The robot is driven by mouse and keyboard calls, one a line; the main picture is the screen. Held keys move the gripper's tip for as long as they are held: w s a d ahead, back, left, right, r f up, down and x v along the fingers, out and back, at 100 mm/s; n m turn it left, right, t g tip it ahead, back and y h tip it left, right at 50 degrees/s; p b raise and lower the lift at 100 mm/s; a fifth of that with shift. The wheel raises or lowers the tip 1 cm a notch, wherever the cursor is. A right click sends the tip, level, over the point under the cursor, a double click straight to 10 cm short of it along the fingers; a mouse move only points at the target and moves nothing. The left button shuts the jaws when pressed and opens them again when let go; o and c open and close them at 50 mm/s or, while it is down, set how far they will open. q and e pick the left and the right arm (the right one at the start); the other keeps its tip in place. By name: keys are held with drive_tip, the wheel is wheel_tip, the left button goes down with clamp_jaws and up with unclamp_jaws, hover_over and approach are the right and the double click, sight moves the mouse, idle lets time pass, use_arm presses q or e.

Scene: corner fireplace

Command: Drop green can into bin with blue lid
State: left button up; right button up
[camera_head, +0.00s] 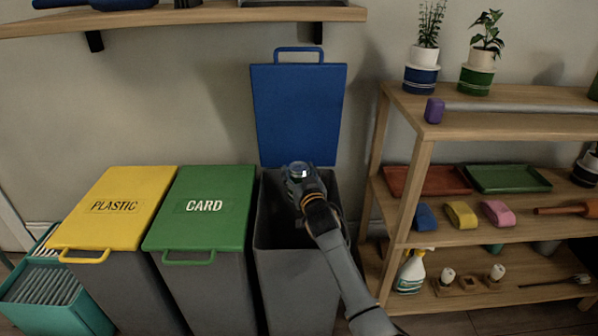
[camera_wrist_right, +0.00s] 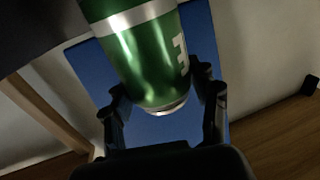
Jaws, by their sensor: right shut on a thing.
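The green can (camera_wrist_right: 150,60), with a pale band and white lettering, is between the fingers of my right gripper (camera_wrist_right: 163,105) in the right wrist view. In the head view my right gripper (camera_head: 300,182) is shut on the can, whose round end (camera_head: 299,169) shows. It is over the open mouth of the grey bin (camera_head: 292,275) with the blue lid (camera_head: 299,112). The lid stands upright against the wall, and it also fills the background of the wrist view (camera_wrist_right: 88,72). My left gripper is not in view.
A bin with a yellow PLASTIC lid (camera_head: 118,205) and one with a green CARD lid (camera_head: 203,208) stand shut to the left. A wooden shelf unit (camera_head: 419,165) with several items stands close on the right. A wall shelf (camera_head: 190,14) hangs above.

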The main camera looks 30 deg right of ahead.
drive_tip(key=o, duration=0.9)
drive_tip(key=shift+c, duration=0.2)
drive_tip(key=shift+s, duration=0.1)
